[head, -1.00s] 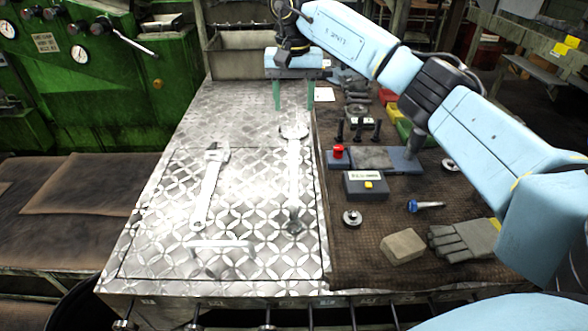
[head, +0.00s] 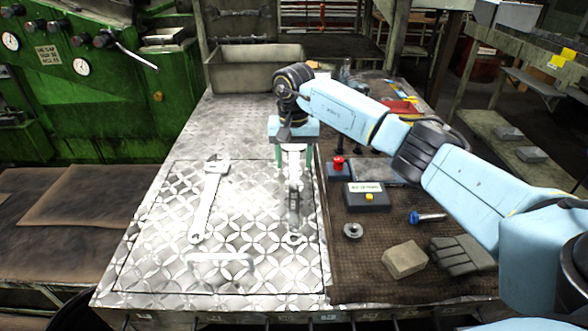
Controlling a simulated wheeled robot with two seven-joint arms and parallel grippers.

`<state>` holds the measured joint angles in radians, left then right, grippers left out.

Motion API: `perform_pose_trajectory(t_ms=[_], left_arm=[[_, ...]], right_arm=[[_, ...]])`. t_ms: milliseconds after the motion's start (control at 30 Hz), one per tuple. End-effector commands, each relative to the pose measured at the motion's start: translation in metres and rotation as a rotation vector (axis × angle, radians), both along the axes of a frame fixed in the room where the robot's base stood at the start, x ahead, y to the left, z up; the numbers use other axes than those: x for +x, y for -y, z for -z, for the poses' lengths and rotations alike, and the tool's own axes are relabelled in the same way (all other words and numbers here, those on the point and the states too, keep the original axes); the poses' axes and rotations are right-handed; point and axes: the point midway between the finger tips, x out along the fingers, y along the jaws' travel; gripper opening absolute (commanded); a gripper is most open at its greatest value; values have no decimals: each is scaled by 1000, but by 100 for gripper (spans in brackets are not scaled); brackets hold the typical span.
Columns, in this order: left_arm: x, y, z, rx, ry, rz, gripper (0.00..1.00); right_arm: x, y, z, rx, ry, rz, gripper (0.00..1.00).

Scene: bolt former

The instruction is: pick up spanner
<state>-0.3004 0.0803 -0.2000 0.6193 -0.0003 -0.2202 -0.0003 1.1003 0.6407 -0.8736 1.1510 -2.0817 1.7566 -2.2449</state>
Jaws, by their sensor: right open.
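A bright metal spanner (head: 293,205) lies lengthwise on the diamond-patterned metal plate in the middle of the bench; its far end is partly hidden by my gripper. My right gripper (head: 294,165) is open and points down, with one green finger on each side of the spanner's far part in the picture. I cannot tell how high the fingertips are above the plate. A second tool, an adjustable wrench (head: 207,200), lies to the left on the same plate. My left gripper is not in view.
A plate handle (head: 221,258) lies in front of the wrench. On the brown mat to the right are a grey box with a yellow button (head: 367,196), a blue-headed bolt (head: 427,217), a tan block (head: 404,259) and a glove (head: 462,255). A metal bin (head: 255,68) stands behind.

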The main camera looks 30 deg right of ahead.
Motion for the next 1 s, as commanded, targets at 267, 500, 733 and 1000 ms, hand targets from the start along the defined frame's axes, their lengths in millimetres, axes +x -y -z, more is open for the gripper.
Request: perform_pose_trajectory(t_ms=[267, 500, 733, 1000], left_arm=[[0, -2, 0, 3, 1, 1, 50], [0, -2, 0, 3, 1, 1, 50], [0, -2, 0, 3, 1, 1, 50], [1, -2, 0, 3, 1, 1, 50]], right_arm=[[0, 0, 8, 0, 0, 1, 53], [0, 0, 8, 0, 0, 1, 28], [0, 0, 8, 0, 0, 1, 0], [1, 0, 6, 1, 6, 1, 0]])
